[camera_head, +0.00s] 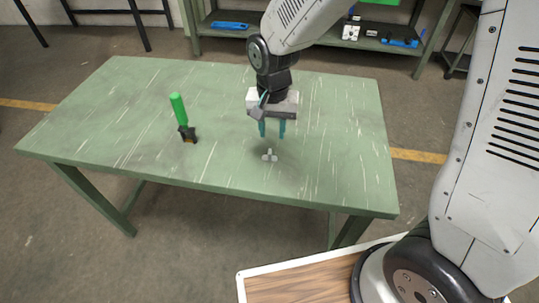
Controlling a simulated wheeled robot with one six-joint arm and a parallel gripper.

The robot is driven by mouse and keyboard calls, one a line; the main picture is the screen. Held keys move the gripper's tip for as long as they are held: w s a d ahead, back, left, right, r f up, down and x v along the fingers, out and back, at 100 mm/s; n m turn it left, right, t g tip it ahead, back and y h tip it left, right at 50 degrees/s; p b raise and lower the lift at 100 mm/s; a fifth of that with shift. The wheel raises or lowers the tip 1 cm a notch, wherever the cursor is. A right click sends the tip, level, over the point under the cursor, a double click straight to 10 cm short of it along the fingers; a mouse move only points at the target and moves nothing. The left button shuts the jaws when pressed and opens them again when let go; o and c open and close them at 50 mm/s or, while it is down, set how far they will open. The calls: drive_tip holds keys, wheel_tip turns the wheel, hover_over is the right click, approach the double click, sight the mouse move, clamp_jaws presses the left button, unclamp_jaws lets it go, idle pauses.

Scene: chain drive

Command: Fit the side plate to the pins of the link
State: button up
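A small light-grey piece (270,155) lies on the green table, right of the middle and towards the front edge. It has short stubs and is too small for me to tell whether it is the link, the side plate or both together. My gripper (272,134) points down just above and behind this piece in the picture. Its two teal fingers are apart, with nothing visible between them. No separate side plate can be made out on the table.
The rest of the tabletop is clear. A shelf (345,38) with blue and white parts stands behind.

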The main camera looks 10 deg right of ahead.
sight(270, 151)
drive_tip(key=f, duration=0.8)
drive_tip(key=shift+w+a+f, duration=0.1)
drive_tip(key=shift+a+f, duration=0.15)
clamp_jaws()
